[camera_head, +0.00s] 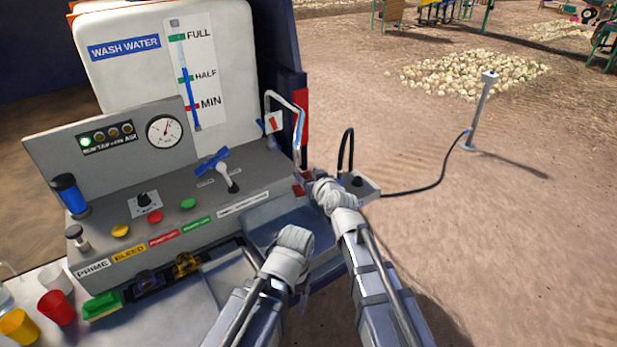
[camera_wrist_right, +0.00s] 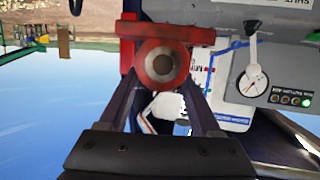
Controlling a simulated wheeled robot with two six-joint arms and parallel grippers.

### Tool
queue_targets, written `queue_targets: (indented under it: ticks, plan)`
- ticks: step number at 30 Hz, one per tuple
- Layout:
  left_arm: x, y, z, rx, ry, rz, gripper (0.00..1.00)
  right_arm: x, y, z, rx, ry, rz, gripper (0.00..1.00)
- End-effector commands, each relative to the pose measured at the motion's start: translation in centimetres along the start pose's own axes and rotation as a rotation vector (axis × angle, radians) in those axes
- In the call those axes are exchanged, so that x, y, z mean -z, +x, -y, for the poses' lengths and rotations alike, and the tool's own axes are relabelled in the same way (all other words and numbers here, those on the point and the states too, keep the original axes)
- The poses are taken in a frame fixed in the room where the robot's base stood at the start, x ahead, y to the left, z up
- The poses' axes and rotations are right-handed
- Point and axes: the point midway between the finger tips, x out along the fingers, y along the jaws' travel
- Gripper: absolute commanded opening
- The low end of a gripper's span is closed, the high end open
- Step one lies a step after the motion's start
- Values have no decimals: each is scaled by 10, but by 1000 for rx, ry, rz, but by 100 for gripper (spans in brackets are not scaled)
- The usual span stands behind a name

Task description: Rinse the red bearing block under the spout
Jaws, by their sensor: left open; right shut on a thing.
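The red bearing block (camera_wrist_right: 165,62), with a round bore, sits between the two fingers of my right gripper (camera_wrist_right: 164,75) in the right wrist view. My right gripper (camera_head: 305,185) is shut on it; in the head view only small red parts of the block (camera_head: 299,190) show beside the wrapped wrist. The bent metal spout (camera_head: 301,125) comes down just above the block. I cannot tell whether water runs from it. My left gripper (camera_head: 293,240) is lower, over the front of the sink basin (camera_head: 262,222); it is open, its fingers mostly hidden by its wrist.
The grey control panel (camera_head: 170,210) has a blue-handled lever (camera_head: 222,170), several buttons and a gauge (camera_head: 165,131). A white wash water tank (camera_head: 130,60) stands behind.

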Motion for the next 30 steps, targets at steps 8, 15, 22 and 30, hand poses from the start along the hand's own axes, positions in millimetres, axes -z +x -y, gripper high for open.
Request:
queue_targets:
  ticks: [8,15,22,30]
  plan:
    - [0,0,0,0,0,0,71,0,0,-4,-1,1,-1,0]
    - [0,0,0,0,0,0,71,0,0,-12,-1,1,-1,0]
    - [0,0,0,0,0,0,71,0,0,-12,0,0,-1,0]
    - [0,0,0,0,0,0,71,0,0,-9,0,0,-1,0]
